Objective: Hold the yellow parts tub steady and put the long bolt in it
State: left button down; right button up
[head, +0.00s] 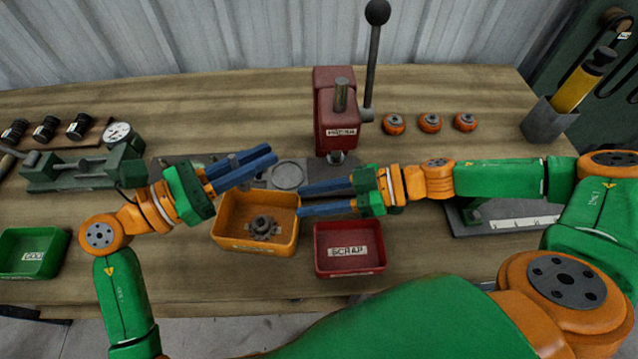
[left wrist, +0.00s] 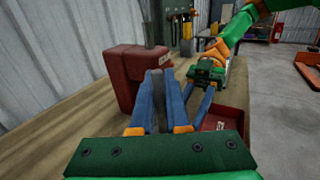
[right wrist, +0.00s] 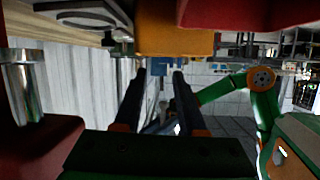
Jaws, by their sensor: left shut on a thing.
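The yellow parts tub (head: 228,236) stands on the bench and holds a dark toothed metal part (head: 263,227). My left gripper (head: 256,163) is above the tub's back edge, shut on a grey bar-like piece, which looks like the long bolt (left wrist: 158,97); the fingers hide most of it. My right gripper (head: 302,200) is at the tub's right side, its fingers apart with nothing visible between them. In the right wrist view the tub (right wrist: 175,40) is close by the fingertips; whether they touch it I cannot tell.
A red scrap bin (head: 349,268) stands right of the tub, below my right gripper. A red press (head: 336,110) stands behind. A green bin (head: 35,252) is far left. Several orange round parts (head: 430,122) sit back right. Bare bench lies left of the tub.

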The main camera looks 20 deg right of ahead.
aim_at(268, 206)
jog(key=shift+w+d+f+m+t+h, duration=0.2)
jog(key=shift+w+d+h, duration=0.15)
jog(key=shift+w+d, duration=0.25)
jog(key=shift+w+d+f+m+t+h, duration=0.1)
jog(key=shift+w+d+f+t+h, duration=0.1)
jog(key=shift+w+d+h, duration=0.3)
jog(key=x, duration=1.2)
jog(key=shift+a+r, duration=0.2)
jog(key=shift+r, duration=0.05)
pick_arm(q)
jog(key=shift+s, duration=0.1)
pick_arm(e)
grip_shut()
jog(key=shift+y, duration=0.25)
pick_arm(q)
jog(key=a+f+n+t, duration=0.1)
jog(key=f, duration=0.3)
jog(key=a+f+n+t+y, duration=0.1)
jog(key=a+f+t, duration=0.1)
jog(key=f, duration=0.2)
jog(key=a+f+n+t, duration=0.1)
jog(key=f, duration=0.3)
jog(key=shift+s+a+f, duration=0.15)
jog(key=shift+s+f, duration=0.05)
jog(key=shift+s, duration=0.1)
